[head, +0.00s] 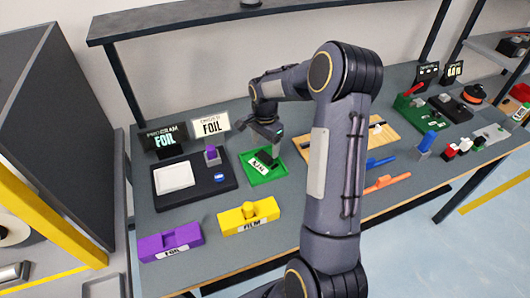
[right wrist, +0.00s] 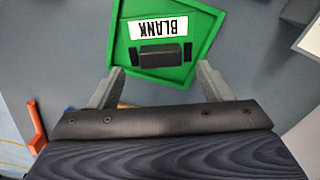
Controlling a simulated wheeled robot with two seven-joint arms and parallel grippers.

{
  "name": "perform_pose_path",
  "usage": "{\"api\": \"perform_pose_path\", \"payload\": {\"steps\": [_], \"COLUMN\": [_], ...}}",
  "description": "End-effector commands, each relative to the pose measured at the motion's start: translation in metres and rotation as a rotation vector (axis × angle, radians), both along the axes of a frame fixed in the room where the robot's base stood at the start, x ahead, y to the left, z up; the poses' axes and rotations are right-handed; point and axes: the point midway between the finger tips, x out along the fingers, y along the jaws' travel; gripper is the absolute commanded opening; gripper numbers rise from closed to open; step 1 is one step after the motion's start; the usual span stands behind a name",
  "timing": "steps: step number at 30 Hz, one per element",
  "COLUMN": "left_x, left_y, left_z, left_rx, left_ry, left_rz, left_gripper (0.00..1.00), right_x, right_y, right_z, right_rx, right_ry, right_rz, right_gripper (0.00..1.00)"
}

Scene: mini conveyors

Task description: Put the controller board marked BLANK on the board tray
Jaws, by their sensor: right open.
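The controller board (right wrist: 172,76) is green with black parts and a white label reading BLANK. It lies within the raised rim of a green tray (right wrist: 216,22), seemingly turned a little against it. In the head view, the board's label (head: 258,166) and the tray (head: 246,178) show just below my right gripper (head: 270,136). In the right wrist view, my right gripper (right wrist: 160,82) has its fingers wide apart and nothing between them; they point at the tray's near side. My left gripper is not in view.
A black station (head: 222,186) with a white pad stands left of the tray. Purple FOIL (head: 171,241) and yellow FILM (head: 249,217) blocks lie in front.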

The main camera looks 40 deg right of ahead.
Motion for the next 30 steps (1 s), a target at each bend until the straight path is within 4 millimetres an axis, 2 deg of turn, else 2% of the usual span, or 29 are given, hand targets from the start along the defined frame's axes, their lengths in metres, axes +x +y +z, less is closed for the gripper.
{"api": "perform_pose_path", "payload": {"steps": [1,6,13,17,20,24,27,30], "left_x": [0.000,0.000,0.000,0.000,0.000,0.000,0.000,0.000], "left_y": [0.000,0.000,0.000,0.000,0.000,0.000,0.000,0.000], "left_z": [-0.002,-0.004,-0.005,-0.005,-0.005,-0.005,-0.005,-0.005], "left_rx": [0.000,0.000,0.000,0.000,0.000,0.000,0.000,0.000], "left_ry": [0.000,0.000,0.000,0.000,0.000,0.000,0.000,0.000], "left_rz": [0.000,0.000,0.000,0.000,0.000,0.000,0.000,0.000], "left_gripper": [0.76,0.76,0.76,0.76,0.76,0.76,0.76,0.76], "right_x": [0.001,0.001,0.000,-0.014,-0.041,-0.100,-0.145,-0.184], "right_y": [0.000,0.000,0.001,0.015,0.041,0.092,0.128,0.159], "right_z": [0.012,0.047,0.072,0.095,0.124,0.158,0.167,0.164], "right_rx": [-0.002,-0.002,0.001,0.018,0.042,0.063,0.053,0.026], "right_ry": [-0.006,-0.005,-0.004,-0.043,-0.120,-0.269,-0.382,-0.484], "right_rz": [0.001,0.002,0.005,0.088,0.249,0.561,0.785,0.982], "right_gripper": [0.72,0.72,0.72,0.72,0.72,0.72,0.72,0.72]}}
